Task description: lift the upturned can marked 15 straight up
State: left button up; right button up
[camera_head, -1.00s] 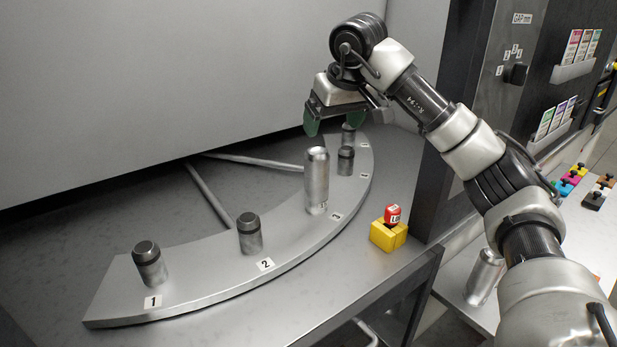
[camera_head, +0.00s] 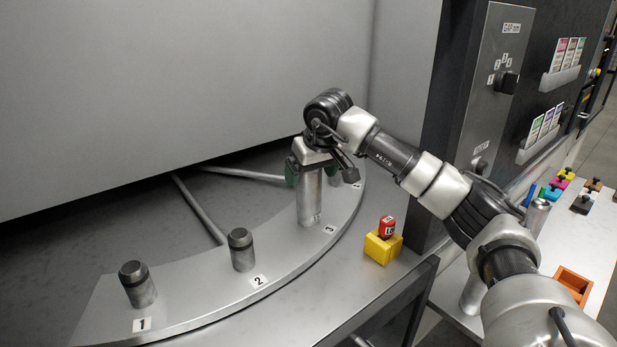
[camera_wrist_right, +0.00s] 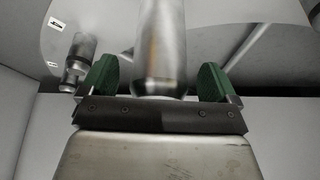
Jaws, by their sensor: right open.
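The upturned can (camera_head: 311,203) is a plain silver cylinder standing upright on the curved grey rail (camera_head: 190,305), beside label 3. Its small mark near the base is hard to read in full. My right gripper (camera_head: 311,174) is at the can's upper part, with its green fingers on either side of it. In the right wrist view the can (camera_wrist_right: 161,45) stands between the two open green fingers, with a gap on each side. The wrist hides the can's top in the head view. My left gripper is not in view.
Dark-capped pegs stand on the rail at label 1 (camera_head: 138,285) and label 2 (camera_head: 241,250). A grey panel (camera_head: 190,80) rises behind. A side table at right holds coloured blocks and an orange tray (camera_head: 573,286).

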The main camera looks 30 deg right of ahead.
jog(key=shift+x, duration=0.8)
jog(key=shift+c, duration=0.5)
jog(key=c, duration=0.9)
notch_tip(320, 180, up, 9)
jog(key=shift+r+b, duration=0.25)
jog(key=shift+b, duration=0.6)
jog(key=shift+r, duration=0.3)
jog(key=shift+p, duration=0.55)
